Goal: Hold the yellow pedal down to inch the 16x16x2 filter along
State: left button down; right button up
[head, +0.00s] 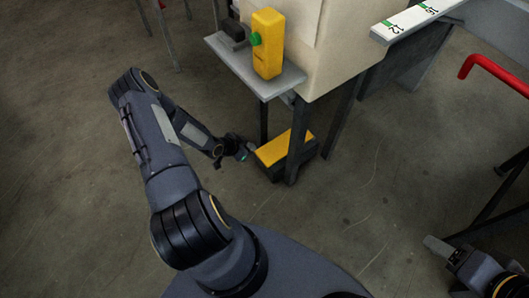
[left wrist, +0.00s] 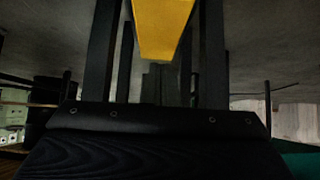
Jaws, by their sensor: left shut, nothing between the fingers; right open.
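The yellow pedal (head: 286,148) sits in a dark housing on the floor, beside a dark leg of the machine stand. My left gripper (head: 247,151) is shut and empty, low at the left end of the pedal in the head view. I cannot tell whether it touches the pedal or how far the pedal is pressed. In the left wrist view a yellow surface (left wrist: 163,25) hangs at the top centre between dark uprights; which yellow part it is, I cannot tell. My right gripper (head: 437,246) is open and empty at the lower right. No filter is in view.
A yellow box (head: 267,45) with a green button (head: 255,39) stands on a grey shelf (head: 232,62) above the pedal. A white scale strip (head: 402,24) with green marks is at the upper right. A red bar (head: 491,70) is at the far right. The floor between is clear.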

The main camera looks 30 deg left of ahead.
pick_arm(q)
jog(key=b, duration=0.3)
send_over(270, 152)
jog(key=s+a, duration=0.1)
jog(key=s, duration=0.2)
notch_tip(270, 152, down, 7)
jog(key=shift+w+f, duration=0.1)
jog(key=shift+f, duration=0.1)
notch_tip(270, 152, down, 2)
jog(key=shift+f+b, duration=0.25)
jog(key=shift+b, duration=0.45)
jog(key=shift+f, duration=0.6)
